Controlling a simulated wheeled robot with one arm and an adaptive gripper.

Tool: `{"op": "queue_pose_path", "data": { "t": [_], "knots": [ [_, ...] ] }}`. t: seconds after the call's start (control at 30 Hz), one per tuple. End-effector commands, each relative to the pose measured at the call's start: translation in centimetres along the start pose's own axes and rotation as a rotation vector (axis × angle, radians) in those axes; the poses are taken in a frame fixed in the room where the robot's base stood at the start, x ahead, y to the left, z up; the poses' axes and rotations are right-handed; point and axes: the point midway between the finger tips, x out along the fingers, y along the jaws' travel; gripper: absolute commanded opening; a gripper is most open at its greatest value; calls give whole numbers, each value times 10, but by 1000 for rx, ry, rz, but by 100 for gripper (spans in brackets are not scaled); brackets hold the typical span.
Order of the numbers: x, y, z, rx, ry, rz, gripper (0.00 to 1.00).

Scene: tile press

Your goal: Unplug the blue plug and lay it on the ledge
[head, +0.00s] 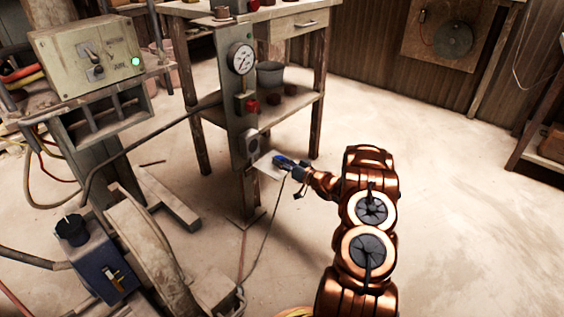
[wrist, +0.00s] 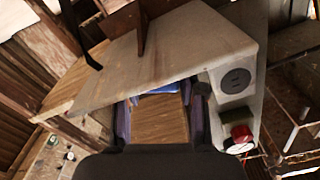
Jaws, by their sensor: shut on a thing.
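The blue plug (head: 283,161) is in my gripper (head: 286,164), which is shut on it. The plug is out of the socket (head: 251,146) on the grey post, apart from its face. In the head view, the plug is at the right end of the small pale ledge (head: 266,167); I cannot tell whether they touch. In the wrist view, a bit of blue (wrist: 160,90) shows between the fingers (wrist: 160,108), by the edge of the large pale ledge (wrist: 185,45). The round socket (wrist: 235,80) is to the right, with no plug in it.
A dark cord hangs from my gripper to the floor. The post bears a gauge (head: 241,59) and a red button (head: 252,106) above the socket. A wooden table (head: 300,110) stands behind, and a control box (head: 88,58) is at left.

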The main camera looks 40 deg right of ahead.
Motion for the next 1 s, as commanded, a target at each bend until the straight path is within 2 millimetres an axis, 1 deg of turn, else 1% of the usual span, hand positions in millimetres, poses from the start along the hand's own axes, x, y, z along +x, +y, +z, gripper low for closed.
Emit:
{"op": "queue_pose_path", "data": {
  "t": [0.23,0.27,0.5,0.53,1.0],
  "knots": [
    [0,0,0,0,0,0,0],
    [0,0,0,0,0,0,44],
    [0,0,0,0,0,0,68],
    [0,0,0,0,0,0,70],
    [-1,1,2,3,-2,4,70]
  ]
}}
